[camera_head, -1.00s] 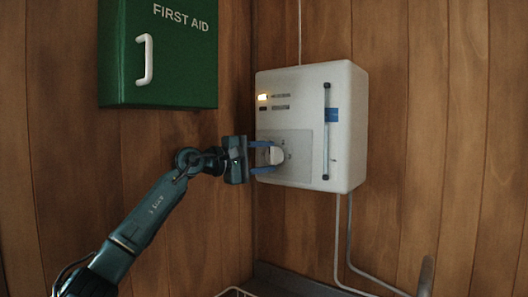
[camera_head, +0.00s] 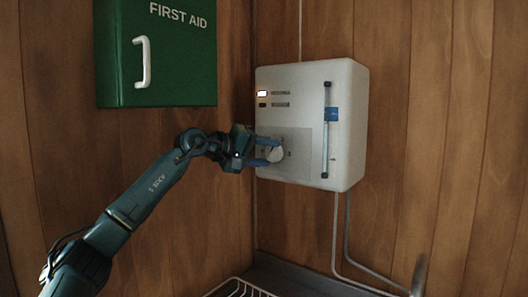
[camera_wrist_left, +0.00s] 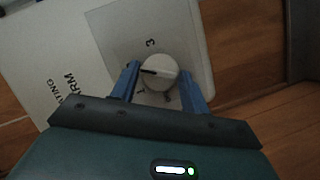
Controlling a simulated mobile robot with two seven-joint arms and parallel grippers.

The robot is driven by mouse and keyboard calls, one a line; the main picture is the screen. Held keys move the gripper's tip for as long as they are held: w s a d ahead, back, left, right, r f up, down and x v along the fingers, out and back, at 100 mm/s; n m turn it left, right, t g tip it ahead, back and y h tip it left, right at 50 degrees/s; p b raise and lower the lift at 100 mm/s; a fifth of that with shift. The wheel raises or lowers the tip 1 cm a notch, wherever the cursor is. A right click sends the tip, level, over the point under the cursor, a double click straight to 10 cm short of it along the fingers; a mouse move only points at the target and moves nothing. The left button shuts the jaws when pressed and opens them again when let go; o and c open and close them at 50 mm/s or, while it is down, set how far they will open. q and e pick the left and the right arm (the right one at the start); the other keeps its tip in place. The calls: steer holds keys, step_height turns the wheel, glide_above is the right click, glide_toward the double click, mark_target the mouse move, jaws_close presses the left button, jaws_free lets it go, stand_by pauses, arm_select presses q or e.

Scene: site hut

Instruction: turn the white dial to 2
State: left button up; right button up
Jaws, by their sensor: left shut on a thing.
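The white dial (camera_head: 276,154) is on a grey panel low on the left of the white wall box (camera_head: 346,110). My left gripper (camera_head: 268,152) is at the dial, its blue fingers on either side, shut on it. In the left wrist view the round dial (camera_wrist_left: 160,72) sits between the two fingers, and its dark pointer line points left in the picture. A printed 3 shows above the dial and a 1 below left of it. No 2 can be read; the left finger covers part of the panel there. My right gripper is not in view.
A green first aid box (camera_head: 170,70) with a white handle hangs on the wood wall at the upper left, above my left arm. A vertical bar (camera_head: 326,130) runs down the wall box. A white wire rack (camera_head: 240,288) shows at the bottom.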

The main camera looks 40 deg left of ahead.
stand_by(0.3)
arm_select(q)
steer(key=o, duration=1)
steer(key=shift+c, duration=0.2)
steer(key=shift+s+b, duration=0.3)
steer(key=shift+s, duration=0.05)
steer(key=b+v, duration=0.6)
steer(key=v, duration=0.6)
steer(key=shift+s+r, duration=0.15)
steer(key=shift+s, duration=0.05)
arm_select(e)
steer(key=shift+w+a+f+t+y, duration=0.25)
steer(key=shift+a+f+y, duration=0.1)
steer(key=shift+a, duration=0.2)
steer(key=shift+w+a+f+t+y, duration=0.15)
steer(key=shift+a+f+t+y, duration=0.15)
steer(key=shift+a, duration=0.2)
arm_select(q)
steer(key=shift+a, duration=0.1)
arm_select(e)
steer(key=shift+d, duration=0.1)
